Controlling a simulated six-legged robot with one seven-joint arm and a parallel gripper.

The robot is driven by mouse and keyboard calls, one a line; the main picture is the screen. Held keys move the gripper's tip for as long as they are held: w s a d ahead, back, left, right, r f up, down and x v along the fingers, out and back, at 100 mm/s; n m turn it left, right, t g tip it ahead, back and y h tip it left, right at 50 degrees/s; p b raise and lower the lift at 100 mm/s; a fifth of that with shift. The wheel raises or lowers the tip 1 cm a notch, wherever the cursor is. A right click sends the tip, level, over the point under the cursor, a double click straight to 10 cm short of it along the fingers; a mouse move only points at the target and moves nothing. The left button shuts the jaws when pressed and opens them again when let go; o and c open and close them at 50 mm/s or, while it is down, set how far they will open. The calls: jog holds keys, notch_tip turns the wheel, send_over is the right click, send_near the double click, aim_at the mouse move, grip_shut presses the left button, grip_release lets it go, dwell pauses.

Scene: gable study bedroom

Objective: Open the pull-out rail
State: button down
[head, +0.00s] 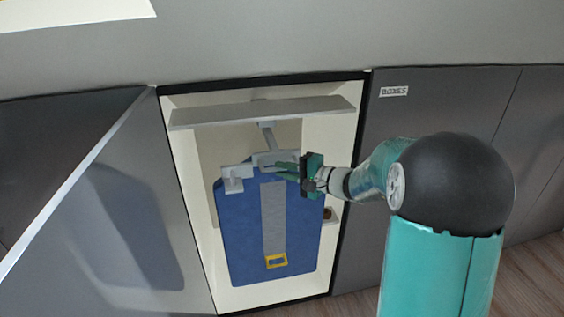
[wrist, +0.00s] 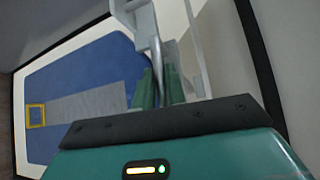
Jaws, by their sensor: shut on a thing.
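The pull-out rail (head: 270,158) is a light grey bracket with a bar, hung inside an open cabinet below a shelf. A blue padded board (head: 243,240) with a grey strip and a yellow-framed tab hangs on it. My gripper (head: 284,168) reaches in from the right at the rail's height, in front of the board's top. In the wrist view, its green fingers (wrist: 160,86) are shut around a thin, curved grey bar of the rail (wrist: 155,55). The blue board (wrist: 75,75) lies left of the fingers there. The exact contact is partly hidden by the fingers.
The cabinet opening has a dark frame (head: 336,250). A grey shelf (head: 265,111) spans its top. An open grey door (head: 95,215) stands at the left. A closed panel labelled "BOXES" (head: 393,91) is at the right, behind my arm. Wooden floor shows at lower right.

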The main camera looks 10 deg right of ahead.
jog(key=shift+s, duration=2.75)
jog(key=c, duration=1.7)
grip_release()
jog(key=shift+d, duration=0.1)
jog(key=v, duration=1.3)
jog(key=shift+s+d+r, duration=0.1)
jog(key=shift+s+d, duration=0.05)
jog(key=shift+s, duration=0.25)
